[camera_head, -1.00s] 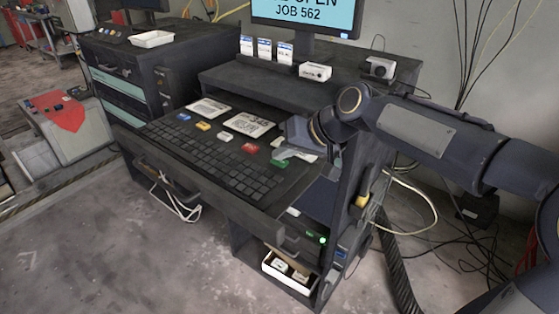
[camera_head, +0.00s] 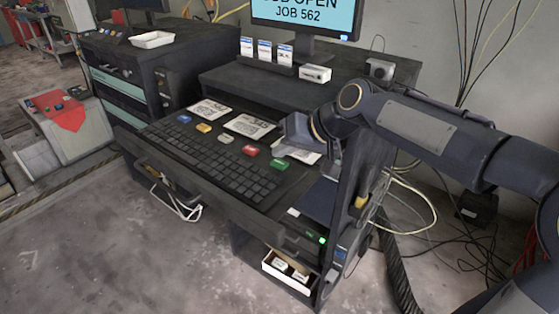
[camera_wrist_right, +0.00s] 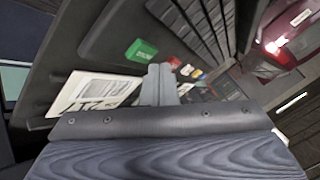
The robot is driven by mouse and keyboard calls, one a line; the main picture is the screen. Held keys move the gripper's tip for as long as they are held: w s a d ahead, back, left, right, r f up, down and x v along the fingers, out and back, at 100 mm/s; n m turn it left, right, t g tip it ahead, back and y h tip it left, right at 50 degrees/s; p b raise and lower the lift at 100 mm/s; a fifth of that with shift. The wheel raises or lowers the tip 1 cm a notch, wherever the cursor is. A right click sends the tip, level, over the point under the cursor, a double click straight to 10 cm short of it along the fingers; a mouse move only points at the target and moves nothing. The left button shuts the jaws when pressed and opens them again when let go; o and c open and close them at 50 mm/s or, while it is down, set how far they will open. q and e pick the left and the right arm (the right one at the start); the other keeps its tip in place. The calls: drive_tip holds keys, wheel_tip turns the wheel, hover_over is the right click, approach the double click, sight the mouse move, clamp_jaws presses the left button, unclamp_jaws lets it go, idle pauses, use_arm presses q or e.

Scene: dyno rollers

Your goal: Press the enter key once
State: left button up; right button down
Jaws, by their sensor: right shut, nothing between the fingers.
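The dark keyboard (camera_head: 222,166) lies on the pulled-out shelf of the workstation, below a row of coloured buttons. I cannot pick out the enter key by its label; the key legends are too small to read. Keys also show in the right wrist view (camera_wrist_right: 185,30). My right gripper (camera_head: 289,147) is above the right end of the button row, near the green button (camera_head: 278,164), apart from the keys. In the right wrist view its fingers (camera_wrist_right: 158,84) are together and empty, with the green button (camera_wrist_right: 141,51) beyond them. My left gripper is not in view.
A red button (camera_head: 250,150), a yellow button (camera_head: 203,127) and a blue button (camera_head: 184,118) line the shelf behind the keys. Printed cards (camera_head: 249,125) lie behind them. A monitor (camera_head: 305,17) reading JOB 562 stands above. Cables hang at the right.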

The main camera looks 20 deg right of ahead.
sight(284, 165)
wheel_tip(284, 165, up, 5)
drive_tip(key=p, duration=0.4)
idle(0.8)
drive_tip(key=s+d+f+h, duration=0.1)
drive_tip(key=s+f, duration=0.3)
drive_tip(key=s, duration=0.5)
drive_tip(key=s+d+f+m, duration=0.1)
drive_tip(key=s+d+f, duration=0.1)
drive_tip(key=s+f, duration=0.3)
drive_tip(key=s+d+f+g+h, duration=0.1)
drive_tip(key=s+f, duration=0.3)
drive_tip(key=s, duration=0.9)
drive_tip(key=shift+d+f+h, duration=0.15)
drive_tip(key=shift+d+h, duration=0.15)
drive_tip(key=shift+d, duration=0.25)
